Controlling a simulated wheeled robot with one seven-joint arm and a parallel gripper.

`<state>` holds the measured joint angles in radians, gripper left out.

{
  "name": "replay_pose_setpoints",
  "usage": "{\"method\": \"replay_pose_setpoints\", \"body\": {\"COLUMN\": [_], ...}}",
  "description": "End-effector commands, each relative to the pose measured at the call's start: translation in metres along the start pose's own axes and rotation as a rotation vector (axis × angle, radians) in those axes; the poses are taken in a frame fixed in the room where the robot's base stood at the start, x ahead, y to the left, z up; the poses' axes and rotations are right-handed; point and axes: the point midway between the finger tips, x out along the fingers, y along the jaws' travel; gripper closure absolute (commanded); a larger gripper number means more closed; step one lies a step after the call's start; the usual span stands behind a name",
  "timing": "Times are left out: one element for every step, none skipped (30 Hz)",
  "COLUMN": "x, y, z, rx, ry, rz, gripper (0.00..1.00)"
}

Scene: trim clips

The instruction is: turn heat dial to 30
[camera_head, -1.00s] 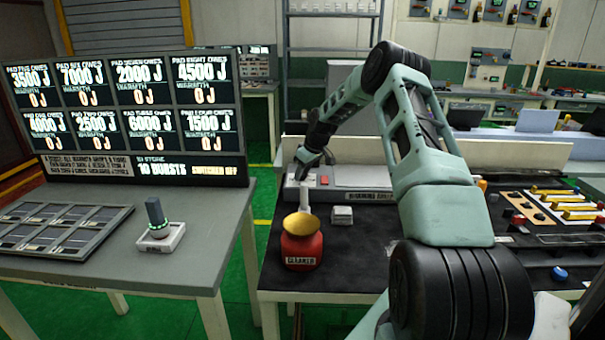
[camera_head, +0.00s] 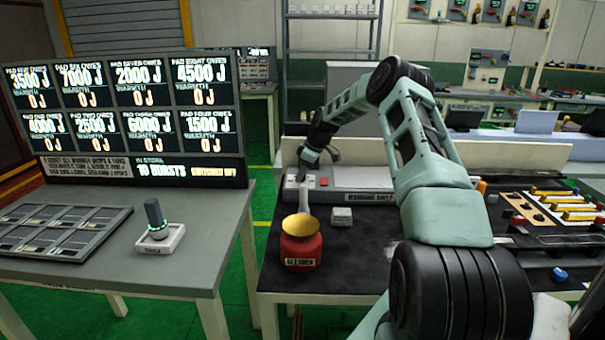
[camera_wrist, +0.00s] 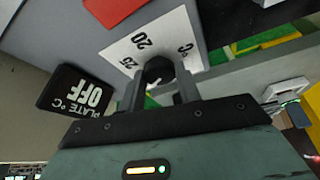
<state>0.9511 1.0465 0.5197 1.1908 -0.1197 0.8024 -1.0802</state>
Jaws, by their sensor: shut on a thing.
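The fingers hide part of the plate, and I cannot read where the dial points. A black display (camera_wrist: 78,92) beside it reads "PLATE °C OFF". In the head view my gripper (camera_head: 301,170) reaches down to the left end of the pale hotplate unit (camera_head: 350,184); the dial is too small to make out there.
A red jar (camera_head: 301,254) with a golden dish (camera_head: 300,225) stands in front of the unit. A grey table (camera_head: 200,255) with panels and a joystick-like knob (camera_head: 156,216) stands left, across a gap.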

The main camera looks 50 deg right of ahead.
Motion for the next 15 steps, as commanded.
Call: {"method": "replay_pose_setpoints", "body": {"x": [-0.0002,-0.0002,-0.0002,-0.0002,-0.0002,-0.0001,-0.0001,-0.0001,-0.0001,-0.0001,-0.0001,0.0000,-0.0001,-0.0003,-0.0012], "y": [0.0005,0.0005,0.0005,0.0005,0.0005,0.0005,0.0005,0.0004,0.0004,0.0003,0.0003,0.0003,0.0003,0.0003,0.0004], "z": [0.0009,0.0009,0.0010,0.0010,0.0010,0.0009,0.0009,0.0009,0.0007,0.0007,0.0006,0.0006,0.0005,0.0005,0.0005], "rx": [0.000,0.000,0.000,0.001,0.001,0.001,0.001,0.001,0.001,0.001,0.001,0.001,0.001,0.001,0.001], "ry": [-0.002,-0.002,-0.002,-0.002,-0.002,-0.002,-0.002,-0.002,-0.001,-0.001,-0.001,-0.001,-0.001,-0.001,-0.001], "rz": [0.001,0.001,0.001,0.001,0.001,0.001,0.001,0.001,0.001,0.001,0.001,0.001,0.001,0.001,0.001], "gripper": [0.89,0.89,0.89,0.61,0.53,0.45,0.45,0.45,0.45,0.45,0.45,0.45,0.45,0.45,0.45]}}
